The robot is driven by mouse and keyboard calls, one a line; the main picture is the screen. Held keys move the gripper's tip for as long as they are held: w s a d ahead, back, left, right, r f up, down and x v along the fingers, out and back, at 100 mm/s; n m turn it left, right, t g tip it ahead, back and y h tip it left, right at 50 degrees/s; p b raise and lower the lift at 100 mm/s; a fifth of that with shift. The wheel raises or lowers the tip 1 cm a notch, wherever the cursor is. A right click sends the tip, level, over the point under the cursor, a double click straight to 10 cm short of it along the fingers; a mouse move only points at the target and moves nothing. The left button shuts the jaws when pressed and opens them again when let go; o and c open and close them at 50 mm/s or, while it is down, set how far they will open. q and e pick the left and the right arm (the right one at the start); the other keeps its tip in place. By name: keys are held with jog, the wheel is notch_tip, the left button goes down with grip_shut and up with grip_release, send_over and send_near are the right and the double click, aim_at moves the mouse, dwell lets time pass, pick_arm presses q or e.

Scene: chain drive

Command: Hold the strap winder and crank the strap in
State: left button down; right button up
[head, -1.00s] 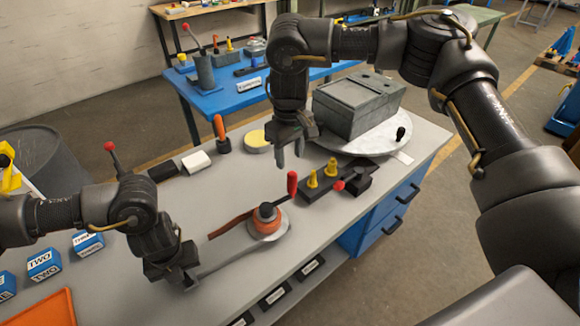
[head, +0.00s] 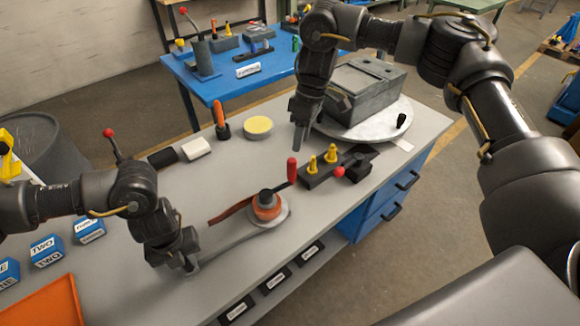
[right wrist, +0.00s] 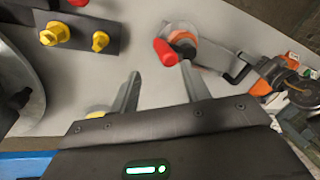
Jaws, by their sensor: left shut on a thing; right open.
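The strap winder (head: 225,244) lies on the grey table, with a long grey handle and a round end. An orange spool (head: 266,212) with a dark hub sits on the round end, and a reddish-brown strap (head: 229,210) runs from it to the left. A crank arm leads from the hub to an upright red knob (head: 292,169). My left gripper (head: 190,264) is shut on the handle's near end. My right gripper (head: 300,146) is open and empty, above and behind the knob. In the right wrist view, the knob (right wrist: 165,52) shows beyond and between the open fingers (right wrist: 160,82).
A dark block (head: 318,178) with yellow pegs and a red ball stands right of the knob. A grey box (head: 362,90) sits on a round plate behind. A yellow-topped disc (head: 258,127) and an orange-handled tool (head: 220,120) stand farther back. Blue blocks (head: 47,251) are at left.

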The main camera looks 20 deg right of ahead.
aim_at(288, 176)
jog(key=n, duration=0.4)
jog(key=n+y, duration=0.1)
jog(key=n, duration=0.3)
jog(key=r+n, duration=0.1)
jog(key=n, duration=0.4)
jog(key=shift+w+d+g+y, duration=0.25)
jog(key=shift+d+g+y, duration=0.05)
jog(key=x, duration=1.2)
jog(key=shift+c, duration=0.5)
grip_shut()
